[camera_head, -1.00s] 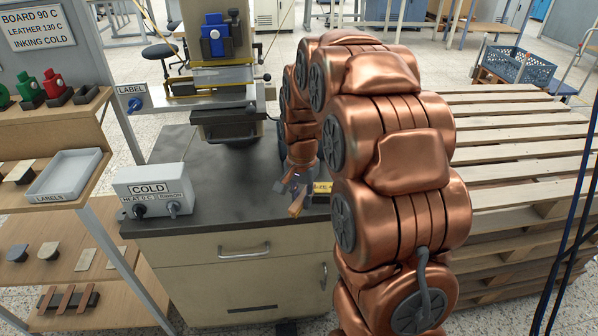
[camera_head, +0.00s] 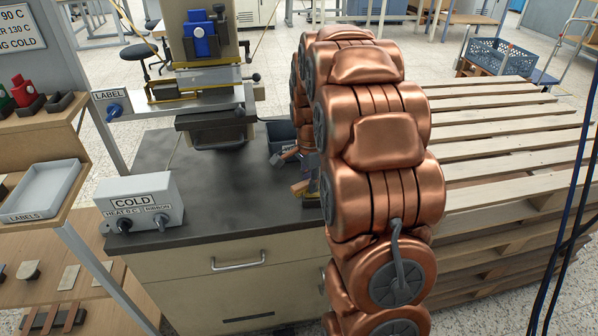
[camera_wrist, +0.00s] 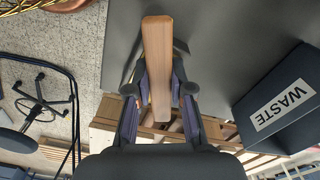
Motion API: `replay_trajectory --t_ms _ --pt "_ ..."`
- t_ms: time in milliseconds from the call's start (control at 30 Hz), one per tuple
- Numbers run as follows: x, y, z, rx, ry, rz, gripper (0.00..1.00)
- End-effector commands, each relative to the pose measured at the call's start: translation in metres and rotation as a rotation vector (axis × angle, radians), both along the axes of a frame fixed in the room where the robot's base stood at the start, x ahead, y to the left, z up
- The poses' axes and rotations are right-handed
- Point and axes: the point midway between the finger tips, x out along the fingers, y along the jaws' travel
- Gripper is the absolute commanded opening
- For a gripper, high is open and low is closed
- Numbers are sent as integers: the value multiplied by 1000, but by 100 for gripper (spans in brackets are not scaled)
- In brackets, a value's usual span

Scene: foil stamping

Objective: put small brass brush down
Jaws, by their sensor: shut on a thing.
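The small brass brush (camera_wrist: 158,60) shows in the wrist view as a pale wooden handle between my fingers; its bristles are not seen. My gripper (camera_wrist: 159,78) is shut on it. In the head view my gripper (camera_head: 305,176) is small and partly covered by my arm, over the right part of the dark bench top (camera_head: 235,185). The brush handle (camera_head: 299,187) shows there as a small brown piece. I cannot tell whether the brush touches the bench.
A dark waste bin (camera_wrist: 285,105) stands close to the right of my gripper in the wrist view. The middle of the bench top is clear.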

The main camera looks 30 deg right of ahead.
Motion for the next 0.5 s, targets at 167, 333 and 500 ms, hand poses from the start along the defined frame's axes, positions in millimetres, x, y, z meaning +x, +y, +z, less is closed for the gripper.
replay_trajectory --t_ms 167,333,500 --pt "25 -7 -2 0 -1 1 0" --pt "47 -13 -4 -1 -2 2 0" --pt "69 -19 -6 -1 -2 2 0"
